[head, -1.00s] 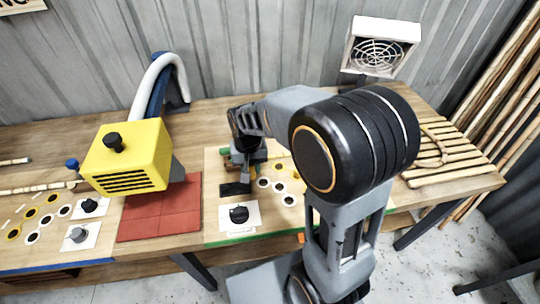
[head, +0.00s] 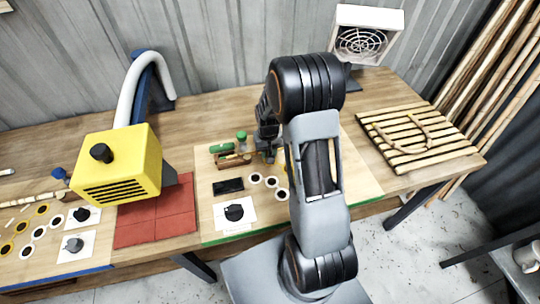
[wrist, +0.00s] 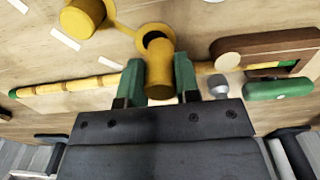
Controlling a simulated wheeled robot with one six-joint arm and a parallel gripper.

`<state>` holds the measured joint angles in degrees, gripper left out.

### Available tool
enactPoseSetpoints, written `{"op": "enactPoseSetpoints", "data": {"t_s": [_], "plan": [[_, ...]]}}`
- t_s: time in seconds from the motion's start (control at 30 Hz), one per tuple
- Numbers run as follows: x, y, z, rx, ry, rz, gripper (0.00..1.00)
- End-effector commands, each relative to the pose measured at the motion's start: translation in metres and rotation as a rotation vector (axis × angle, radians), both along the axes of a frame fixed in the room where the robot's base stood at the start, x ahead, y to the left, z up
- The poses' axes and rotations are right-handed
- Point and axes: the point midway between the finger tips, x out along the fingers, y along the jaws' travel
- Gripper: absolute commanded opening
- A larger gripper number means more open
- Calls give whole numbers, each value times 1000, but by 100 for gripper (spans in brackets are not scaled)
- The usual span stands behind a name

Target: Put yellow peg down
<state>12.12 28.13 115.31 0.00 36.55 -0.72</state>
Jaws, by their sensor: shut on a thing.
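In the wrist view my gripper (wrist: 158,82) has green fingertips, one on each side of a short yellow peg (wrist: 160,66), and is shut on it. The peg's end is close to a yellow ring with a dark centre (wrist: 152,32); I cannot tell whether the peg is in it or above it. Another yellow peg (wrist: 84,16) stands to the upper left. In the head view my gripper (head: 268,152) is over the pale board (head: 330,185), partly hidden by my arm; the held peg cannot be made out there.
A yellow heater-like box (head: 118,165) overhangs a red mat (head: 155,215). A slatted rack (head: 418,140) stands right.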

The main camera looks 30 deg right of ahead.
Motion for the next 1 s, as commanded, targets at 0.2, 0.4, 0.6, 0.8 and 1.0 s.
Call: {"op": "enactPoseSetpoints", "data": {"t_s": [0.2, 0.4, 0.6, 0.8, 1.0], "plan": [[2, -9, -11, 1, 3, -3, 7], [2, -8, -34, 1, 3, -1, 8], [3, -8, -41, 0, -1, -1, 8], [3, -8, -41, 0, -1, -1, 39], [3, -8, -41, 0, 0, -1, 56]]}}
